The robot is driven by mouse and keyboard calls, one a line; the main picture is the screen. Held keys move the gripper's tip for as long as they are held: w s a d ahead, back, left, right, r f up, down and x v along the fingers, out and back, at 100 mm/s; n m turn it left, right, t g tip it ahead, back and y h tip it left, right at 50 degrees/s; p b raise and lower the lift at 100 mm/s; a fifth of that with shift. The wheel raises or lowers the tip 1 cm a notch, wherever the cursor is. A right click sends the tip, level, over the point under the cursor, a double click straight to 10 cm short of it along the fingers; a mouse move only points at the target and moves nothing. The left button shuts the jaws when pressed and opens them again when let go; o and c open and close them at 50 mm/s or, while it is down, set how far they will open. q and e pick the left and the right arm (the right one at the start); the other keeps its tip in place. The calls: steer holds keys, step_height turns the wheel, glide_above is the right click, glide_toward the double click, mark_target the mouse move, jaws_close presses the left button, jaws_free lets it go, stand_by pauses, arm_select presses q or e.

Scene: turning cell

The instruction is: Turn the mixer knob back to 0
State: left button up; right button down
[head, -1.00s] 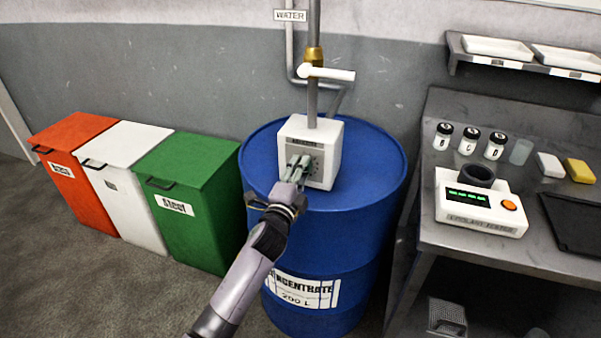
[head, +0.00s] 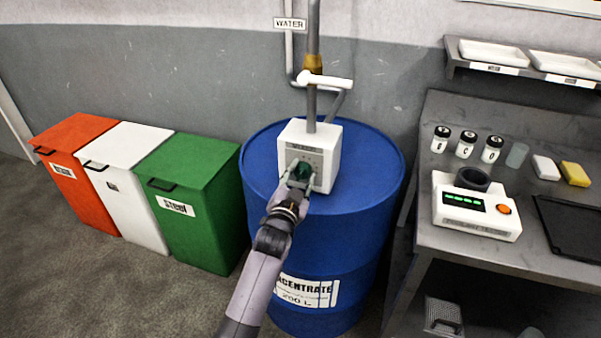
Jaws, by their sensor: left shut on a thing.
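The mixer is a white box (head: 327,148) on top of the blue concentrate drum (head: 372,174), with a grey pipe rising from it. Its dark green knob (head: 302,170) is on the front face, partly hidden by my gripper. My left gripper (head: 300,175) is at that face with its fingers on either side of the knob, shut on it. The dial marks around the knob are too small to read, so its setting cannot be told. My right gripper is not in view.
Red (head: 75,140), white (head: 124,148) and green (head: 187,165) lidded bins stand left of the drum. A grey bench (head: 450,243) at the right holds a tester (head: 475,207) and small bottles. A white-handled water valve (head: 325,79) is above the mixer.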

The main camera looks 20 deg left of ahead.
arm_select(q)
steer(key=shift+f+n+p, duration=0.1)
steer(key=shift+n+p, duration=0.55)
steer(key=shift+n, duration=0.95)
steer(key=o, duration=1.1)
steer(key=shift+o, duration=0.2)
steer(key=shift+s, duration=0.15)
steer(key=s, duration=1.1)
steer(key=shift+s+d, duration=0.2)
steer(key=shift+s, duration=0.2)
